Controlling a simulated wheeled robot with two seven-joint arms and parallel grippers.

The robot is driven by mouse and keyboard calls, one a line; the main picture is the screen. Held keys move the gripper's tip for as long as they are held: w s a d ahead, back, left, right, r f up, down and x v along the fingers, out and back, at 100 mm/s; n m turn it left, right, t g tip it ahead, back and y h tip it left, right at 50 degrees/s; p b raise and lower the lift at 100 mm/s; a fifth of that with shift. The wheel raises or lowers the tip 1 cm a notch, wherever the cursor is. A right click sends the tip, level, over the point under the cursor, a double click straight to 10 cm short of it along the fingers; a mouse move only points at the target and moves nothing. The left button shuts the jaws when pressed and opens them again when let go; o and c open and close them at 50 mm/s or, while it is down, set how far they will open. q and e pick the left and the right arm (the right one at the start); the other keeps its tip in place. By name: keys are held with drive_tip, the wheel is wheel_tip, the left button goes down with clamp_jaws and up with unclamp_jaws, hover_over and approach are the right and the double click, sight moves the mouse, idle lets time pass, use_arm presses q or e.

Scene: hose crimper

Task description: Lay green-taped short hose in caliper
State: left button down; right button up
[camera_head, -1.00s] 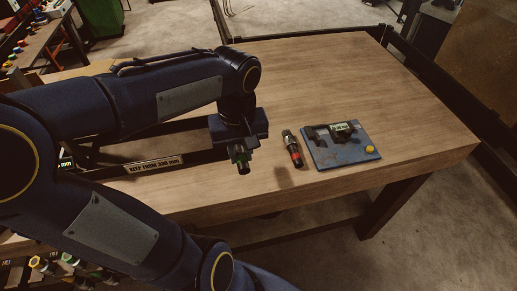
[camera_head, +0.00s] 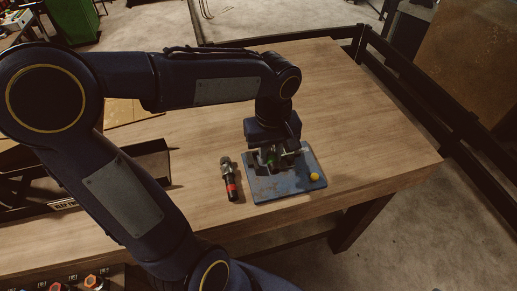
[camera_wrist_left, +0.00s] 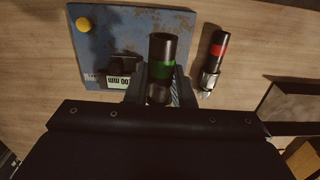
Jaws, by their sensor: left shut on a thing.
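The green-taped short hose (camera_wrist_left: 161,52) is dark with a green band and points out between the fingers of my left gripper (camera_wrist_left: 160,84), which is shut on it. In the head view the left gripper (camera_head: 272,157) is over the caliper, and the hose's green band (camera_head: 270,160) shows just below the wrist. The caliper's blue plate (camera_head: 267,190) lies on the bench; in the wrist view its plate (camera_wrist_left: 122,30) and dark digital display (camera_wrist_left: 120,82) show beside the hose. Whether the hose touches the caliper I cannot tell; the wrist hides part of the jaws. My right gripper is not in view.
A red-taped hose (camera_head: 230,181) lies on the bench just left of the caliper plate. A yellow knob (camera_head: 314,177) sits on the plate's right corner. A dark tray (camera_head: 150,160) stands farther left. The wooden bench (camera_head: 370,140) is clear to the right.

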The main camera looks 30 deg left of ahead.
sight(270, 181)
use_arm(q)
drive_tip(key=shift+w+d, duration=0.2)
drive_tip(key=shift+s+f+b, duration=0.1)
drive_tip(key=shift+f+b, duration=0.45)
drive_tip(key=shift+f, duration=0.1)
wheel_tip(270, 181, down, 6)
drive_tip(key=b, duration=0.5)
drive_tip(key=shift+f, duration=0.25)
drive_tip(key=shift+f+b, duration=0.5)
drive_tip(key=shift+b, duration=0.15)
idle(1.2)
drive_tip(key=c, duration=1.2)
unclamp_jaws()
drive_tip(key=shift+o, duration=0.2)
